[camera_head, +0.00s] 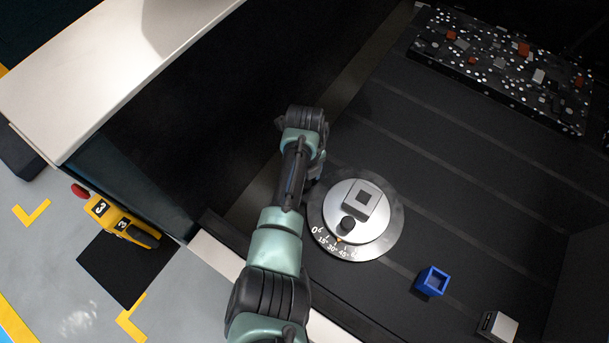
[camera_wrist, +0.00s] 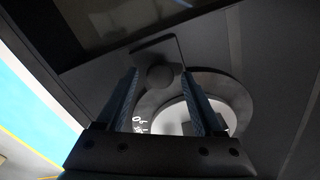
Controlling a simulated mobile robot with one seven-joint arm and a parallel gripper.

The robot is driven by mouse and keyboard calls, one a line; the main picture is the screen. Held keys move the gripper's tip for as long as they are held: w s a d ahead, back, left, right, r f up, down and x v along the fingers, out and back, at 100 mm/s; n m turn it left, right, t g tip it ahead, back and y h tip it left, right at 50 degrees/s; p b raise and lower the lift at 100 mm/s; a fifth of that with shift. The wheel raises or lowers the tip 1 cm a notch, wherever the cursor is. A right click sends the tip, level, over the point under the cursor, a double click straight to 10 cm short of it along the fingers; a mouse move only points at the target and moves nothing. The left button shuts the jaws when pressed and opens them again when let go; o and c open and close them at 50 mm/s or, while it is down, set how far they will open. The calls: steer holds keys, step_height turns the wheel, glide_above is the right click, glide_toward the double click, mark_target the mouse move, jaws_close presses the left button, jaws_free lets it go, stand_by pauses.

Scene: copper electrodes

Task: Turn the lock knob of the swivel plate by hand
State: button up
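The swivel plate (camera_head: 386,204) is a dark ring around a pale disc with white degree marks. In the wrist view the disc (camera_wrist: 174,121) shows partly behind the fingers. A dark round knob-like part (camera_wrist: 157,77), possibly the lock knob, lies beyond the plate's edge. It appears between the fingertips of my gripper (camera_wrist: 159,84), with space on both sides; contact cannot be judged. My gripper is open and empty. In the head view my arm hides the fingers.
A blue square cup (camera_head: 432,281) and a grey-white box (camera_head: 497,325) stand right of the plate. A speckled dark slab (camera_head: 480,66) lies at the back. A pale-edged wall (camera_head: 110,70) borders the left. The grooved bed between is clear.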

step_height(320, 180, up, 6)
steer(key=p, duration=0.5)
steer(key=shift+p, duration=0.3)
steer(key=shift+r, duration=0.15)
